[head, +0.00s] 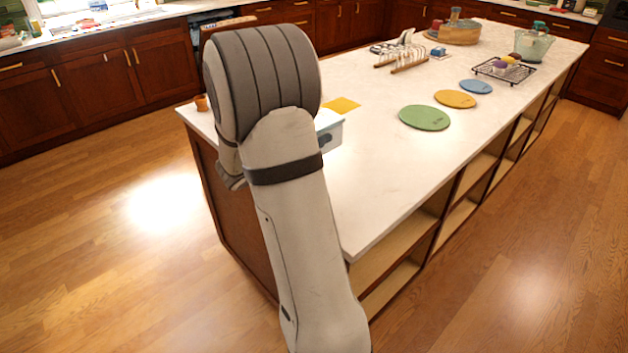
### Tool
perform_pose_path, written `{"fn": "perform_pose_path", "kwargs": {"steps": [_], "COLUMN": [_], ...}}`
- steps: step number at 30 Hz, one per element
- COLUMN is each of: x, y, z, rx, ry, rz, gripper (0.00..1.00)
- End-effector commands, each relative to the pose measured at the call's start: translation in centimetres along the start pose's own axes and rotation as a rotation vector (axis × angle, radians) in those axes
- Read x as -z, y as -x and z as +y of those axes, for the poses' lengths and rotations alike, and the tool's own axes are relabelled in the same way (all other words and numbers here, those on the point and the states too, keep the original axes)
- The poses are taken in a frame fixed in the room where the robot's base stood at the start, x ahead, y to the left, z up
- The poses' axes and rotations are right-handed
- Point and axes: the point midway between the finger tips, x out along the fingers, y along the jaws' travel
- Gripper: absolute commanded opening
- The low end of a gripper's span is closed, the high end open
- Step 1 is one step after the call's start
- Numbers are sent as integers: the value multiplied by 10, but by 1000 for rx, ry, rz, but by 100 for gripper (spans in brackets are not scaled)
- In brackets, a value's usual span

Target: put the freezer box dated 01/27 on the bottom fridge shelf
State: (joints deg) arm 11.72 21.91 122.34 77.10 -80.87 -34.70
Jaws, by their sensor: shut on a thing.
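A pale box with a light lid and a darker bluish patch on its side (330,133) shows just right of my arm, at the left part of the island. My arm hides its left part, and no date can be read on it. I cannot tell whether it rests on the counter or is held above it. My gripper is hidden behind my own arm. No fridge or fridge shelf shows in this view.
The white island counter (390,185) has open shelving (400,255) along its right side. Green (425,117), orange (456,98) and blue (476,87) discs, a wooden rack (402,60) and a dark wire tray (503,70) stand on it. A yellow sheet (342,105) lies near the box. Wooden floor (110,230) is clear on both sides.

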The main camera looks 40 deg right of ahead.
Motion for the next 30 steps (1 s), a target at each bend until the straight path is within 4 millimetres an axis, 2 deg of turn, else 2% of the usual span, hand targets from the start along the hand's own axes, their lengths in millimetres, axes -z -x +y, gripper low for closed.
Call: {"fn": "perform_pose_path", "kwargs": {"steps": [2,9,14,19,30], "x": [-5,-43,-57,-88,-96], "y": [0,1,1,1,2], "z": [0,-1,-1,-1,-1], "rx": [1,2,3,4,4], "ry": [1,4,3,6,-1], "rz": [1,0,1,0,1], "gripper": [24,24,24,24,24]}}
